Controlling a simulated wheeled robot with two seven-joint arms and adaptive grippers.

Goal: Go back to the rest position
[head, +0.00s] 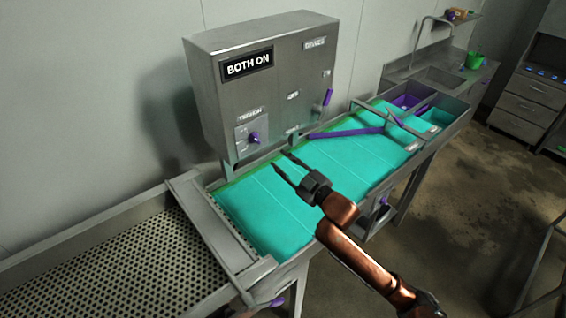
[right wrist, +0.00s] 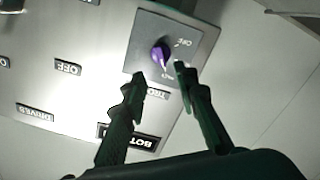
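My right gripper (head: 280,159) is open and empty, above the turquoise conveyor belt and in front of the grey control box (head: 215,95). In the right wrist view its two fingers (right wrist: 160,76) are spread apart, with the purple knob (right wrist: 161,54) just beyond their tips. In the head view the knob (head: 254,137) sits low on the box front, apart from the fingers. A black sign (head: 247,65) on the box reads "BOTH ON". My left gripper is not in view.
The turquoise belt (head: 262,212) runs below my right arm. A perforated metal conveyor (head: 110,262) joins it at left. A purple bar (head: 345,133) lies across the belt, and a purple lever (head: 328,97) is on the box's right side. The floor at right is mostly clear.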

